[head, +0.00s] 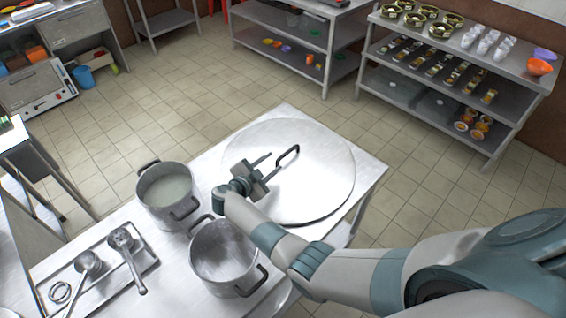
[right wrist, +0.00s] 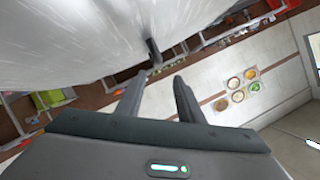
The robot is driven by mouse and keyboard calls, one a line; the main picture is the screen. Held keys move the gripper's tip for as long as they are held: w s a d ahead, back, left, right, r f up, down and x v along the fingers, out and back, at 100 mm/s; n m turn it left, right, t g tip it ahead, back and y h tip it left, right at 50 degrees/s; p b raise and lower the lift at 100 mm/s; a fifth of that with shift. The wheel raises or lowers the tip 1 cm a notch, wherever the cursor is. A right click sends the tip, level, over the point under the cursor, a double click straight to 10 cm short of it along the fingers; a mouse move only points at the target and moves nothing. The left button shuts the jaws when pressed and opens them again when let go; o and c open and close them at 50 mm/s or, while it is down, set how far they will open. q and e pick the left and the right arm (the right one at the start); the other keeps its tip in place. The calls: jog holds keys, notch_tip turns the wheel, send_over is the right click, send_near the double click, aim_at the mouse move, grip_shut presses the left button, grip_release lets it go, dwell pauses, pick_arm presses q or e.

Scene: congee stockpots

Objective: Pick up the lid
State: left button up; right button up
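The lid (head: 315,190) is a large round grey metal disc with a dark bar handle (head: 290,154), at the right end of the metal table. My right gripper (head: 269,164) is over the left part of the lid, its fingers pointing toward the handle. In the right wrist view my right gripper (right wrist: 160,76) is open and empty. The handle (right wrist: 153,52) shows just beyond the fingertips, nearer the left finger, and the lid (right wrist: 70,40) fills the upper left. I cannot tell whether a finger touches the handle. My left gripper is not in view.
A pot with pale liquid (head: 168,188) and an empty-looking pot (head: 224,257) stand left of the lid; my right arm passes close to the second. A tray (head: 147,262) with ladles lies front left. Shelves (head: 450,85) stand beyond open tiled floor.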

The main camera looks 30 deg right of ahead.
aim_at(281, 157)
jog(key=shift+s+d+r, duration=0.1)
jog(key=shift+s+d, duration=0.05)
jog(key=shift+w+d+f+b, duration=0.25)
jog(key=shift+w+f+b, duration=0.05)
jog(key=shift+b, duration=0.05)
jog(key=b+x, duration=0.3)
jog(key=x, duration=0.1)
jog(key=shift+w+d+f, duration=0.1)
jog(key=shift+d+f, duration=0.05)
jog(key=shift+d, duration=0.15)
jog(key=shift+w+d+f, duration=0.15)
jog(key=shift+w+d, duration=0.2)
jog(key=shift+d, duration=0.1)
jog(key=shift+d, duration=0.1)
